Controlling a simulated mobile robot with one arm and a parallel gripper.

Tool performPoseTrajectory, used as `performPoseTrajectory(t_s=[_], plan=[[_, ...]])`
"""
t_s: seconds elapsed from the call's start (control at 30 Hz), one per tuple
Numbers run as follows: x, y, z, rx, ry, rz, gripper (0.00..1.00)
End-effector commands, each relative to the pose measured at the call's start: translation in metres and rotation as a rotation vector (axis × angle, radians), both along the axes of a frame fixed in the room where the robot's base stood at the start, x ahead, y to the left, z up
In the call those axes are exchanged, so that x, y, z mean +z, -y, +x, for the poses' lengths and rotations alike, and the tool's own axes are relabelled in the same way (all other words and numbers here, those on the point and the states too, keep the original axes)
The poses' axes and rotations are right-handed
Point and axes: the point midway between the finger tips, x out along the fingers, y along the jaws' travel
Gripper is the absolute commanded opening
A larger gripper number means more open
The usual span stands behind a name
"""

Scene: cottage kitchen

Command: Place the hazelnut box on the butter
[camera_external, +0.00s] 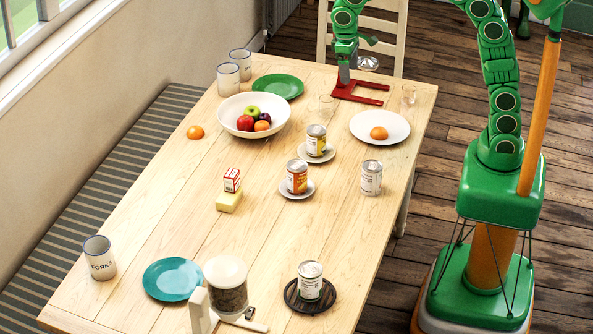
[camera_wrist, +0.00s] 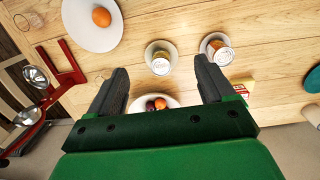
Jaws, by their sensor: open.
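A small red-and-white box (camera_external: 232,180), taken to be the hazelnut box, stands upright at the back edge of the pale yellow butter block (camera_external: 228,202). I cannot tell whether it rests on the butter or stands just behind it. In the wrist view the yellow butter (camera_wrist: 246,83) is partly visible beside my right finger, with some red near it. My gripper (camera_external: 344,74) hangs above the far part of the table, away from both. In the wrist view its dark fingers (camera_wrist: 161,88) are wide apart with nothing between them.
A fruit bowl (camera_external: 231,116) stands near the window side. Cans on saucers (camera_external: 297,195) and a lone can (camera_external: 371,178) stand right of the butter. A red stand (camera_external: 359,91) is at the far end. Bare table lies left of the butter.

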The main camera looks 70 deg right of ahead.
Motion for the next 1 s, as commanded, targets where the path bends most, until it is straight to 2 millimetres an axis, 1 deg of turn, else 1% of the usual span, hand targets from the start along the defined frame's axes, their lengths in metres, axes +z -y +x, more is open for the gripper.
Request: performPoseTrajectory(t_s=[0.03, 0.27, 0.5, 0.57, 0.73, 1.0], plan=[[0.003, 0.006, -0.014, -0.002, -0.003, 0.001, 0.82], [0.008, 0.028, -0.071, -0.003, -0.014, 0.003, 0.82], [0.005, 0.047, -0.133, -0.001, -0.029, 0.007, 0.82], [0.005, 0.051, -0.148, -0.002, -0.028, 0.009, 0.82], [-0.001, 0.061, -0.193, 0.001, -0.037, 0.013, 0.82], [-0.018, 0.074, -0.266, 0.003, -0.055, 0.019, 0.82]])
